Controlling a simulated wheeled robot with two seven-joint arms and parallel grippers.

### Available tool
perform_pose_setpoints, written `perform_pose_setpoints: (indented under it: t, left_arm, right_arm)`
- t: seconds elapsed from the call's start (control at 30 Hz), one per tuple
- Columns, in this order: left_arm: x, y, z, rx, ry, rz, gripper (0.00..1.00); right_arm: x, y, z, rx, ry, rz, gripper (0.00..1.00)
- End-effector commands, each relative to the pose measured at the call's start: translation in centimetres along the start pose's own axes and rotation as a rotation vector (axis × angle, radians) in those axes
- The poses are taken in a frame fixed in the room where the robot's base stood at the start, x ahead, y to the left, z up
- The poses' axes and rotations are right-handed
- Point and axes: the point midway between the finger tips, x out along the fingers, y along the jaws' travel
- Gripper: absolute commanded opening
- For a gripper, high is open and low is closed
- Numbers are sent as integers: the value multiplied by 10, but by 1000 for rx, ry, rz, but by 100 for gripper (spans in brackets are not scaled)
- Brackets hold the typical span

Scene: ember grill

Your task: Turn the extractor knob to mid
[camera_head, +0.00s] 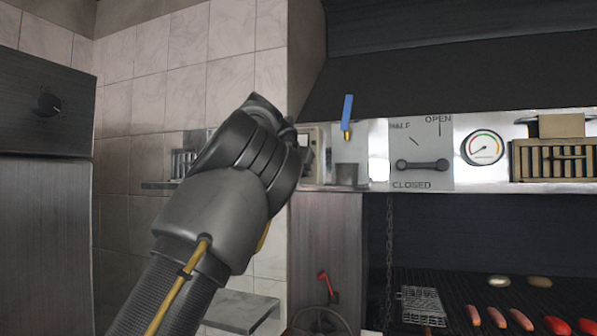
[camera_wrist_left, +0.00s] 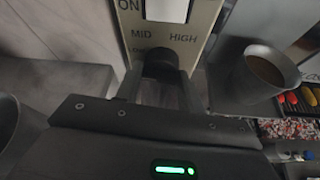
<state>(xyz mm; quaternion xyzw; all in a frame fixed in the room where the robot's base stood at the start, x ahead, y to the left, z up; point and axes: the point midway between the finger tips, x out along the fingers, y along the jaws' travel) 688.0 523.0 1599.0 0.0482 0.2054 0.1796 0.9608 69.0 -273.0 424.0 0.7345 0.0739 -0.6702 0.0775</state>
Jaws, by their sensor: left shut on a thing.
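The extractor panel (camera_wrist_left: 190,48) is a pale plate in the left wrist view, lettered ON, LOW, MID and HIGH. The dark extractor knob (camera_wrist_left: 161,64) sits below the MID lettering. My left gripper (camera_wrist_left: 158,88) is shut on the knob, one finger on each side. The knob's pointer is hidden, so I cannot tell its setting. In the head view my left arm reaches up from the bottom. Its wrist covers most of the panel, whose edge (camera_head: 313,134) shows just right of it; the knob is hidden there. My right gripper is not in view.
A blue-handled valve (camera_head: 347,112), a damper lever plate (camera_head: 437,142) and a round gauge (camera_head: 482,147) lie to the right. Below is a grill with several sausages (camera_head: 497,316). A metal cup (camera_wrist_left: 268,72) stands close right of my gripper.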

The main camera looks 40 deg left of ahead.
Motion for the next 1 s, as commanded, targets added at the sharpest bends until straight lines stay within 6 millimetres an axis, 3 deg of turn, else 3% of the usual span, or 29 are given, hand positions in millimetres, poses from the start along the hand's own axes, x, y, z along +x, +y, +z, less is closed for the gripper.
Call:
perform_pose_setpoints:
  t: [0.6, 1.0]
  left_arm:
    - [2, -3, -3, 522, 1, 216, 15]
    - [1, -4, -2, 749, 0, 309, 15]
  right_arm:
    - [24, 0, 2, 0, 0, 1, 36]
    - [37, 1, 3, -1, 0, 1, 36]
